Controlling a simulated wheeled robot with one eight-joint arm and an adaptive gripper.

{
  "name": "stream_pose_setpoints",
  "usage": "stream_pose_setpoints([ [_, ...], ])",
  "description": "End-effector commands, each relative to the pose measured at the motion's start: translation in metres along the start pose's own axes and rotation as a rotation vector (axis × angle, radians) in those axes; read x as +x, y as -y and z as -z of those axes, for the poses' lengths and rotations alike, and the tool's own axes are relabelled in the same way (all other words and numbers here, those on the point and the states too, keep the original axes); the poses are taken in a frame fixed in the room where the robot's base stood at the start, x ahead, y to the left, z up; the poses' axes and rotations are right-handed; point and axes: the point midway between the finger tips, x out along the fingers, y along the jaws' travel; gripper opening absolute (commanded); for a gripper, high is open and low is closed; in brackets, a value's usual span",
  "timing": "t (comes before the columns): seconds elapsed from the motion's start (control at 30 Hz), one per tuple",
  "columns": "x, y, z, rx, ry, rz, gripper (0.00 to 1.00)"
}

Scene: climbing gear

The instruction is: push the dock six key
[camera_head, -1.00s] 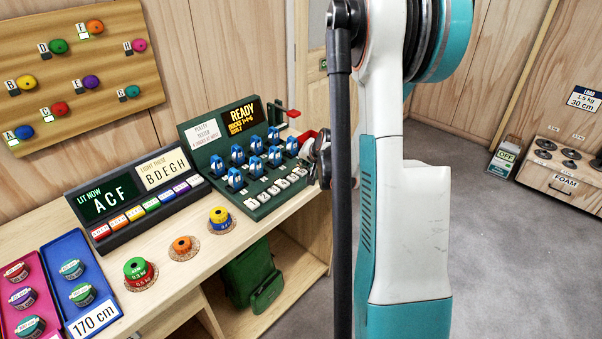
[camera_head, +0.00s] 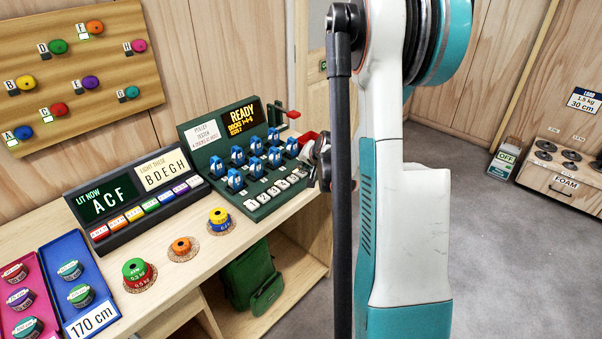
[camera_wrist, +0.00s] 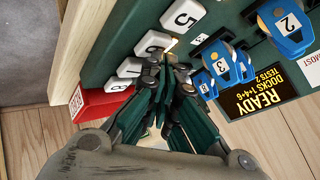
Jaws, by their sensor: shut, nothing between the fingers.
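The dock six key (camera_wrist: 152,43) is a white key in a row on the green tester (camera_wrist: 120,28), between key 5 (camera_wrist: 183,15) and key 7 (camera_wrist: 130,67) in the wrist view. My gripper (camera_wrist: 165,62) is shut and empty, its fingertips right beside key 6 and overlapping its edge in the picture. I cannot tell whether they touch it. In the head view the tester (camera_head: 197,142) stands on the bench, and my gripper (camera_head: 322,165) shows only partly at its right end, mostly behind my arm. The tester display (camera_head: 240,117) reads READY, docks 1+4+6.
Blue pulleys (camera_head: 236,179) sit in the docks behind the keys. A dark lamp panel (camera_head: 130,203) and coloured weights (camera_head: 137,274) are further left on the bench. Grey floor (camera_head: 500,260) is open at right.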

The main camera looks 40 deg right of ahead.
Motion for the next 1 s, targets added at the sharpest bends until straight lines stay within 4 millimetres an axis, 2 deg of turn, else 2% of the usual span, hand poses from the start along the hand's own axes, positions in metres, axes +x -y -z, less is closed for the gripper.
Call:
stream_pose_setpoints([
  [0.43, 0.001, -0.001, -0.001, 0.000, 0.000, 0.000, 0.00],
  [1.0, -0.011, 0.008, 0.008, 0.000, 0.000, 0.000, 0.00],
])
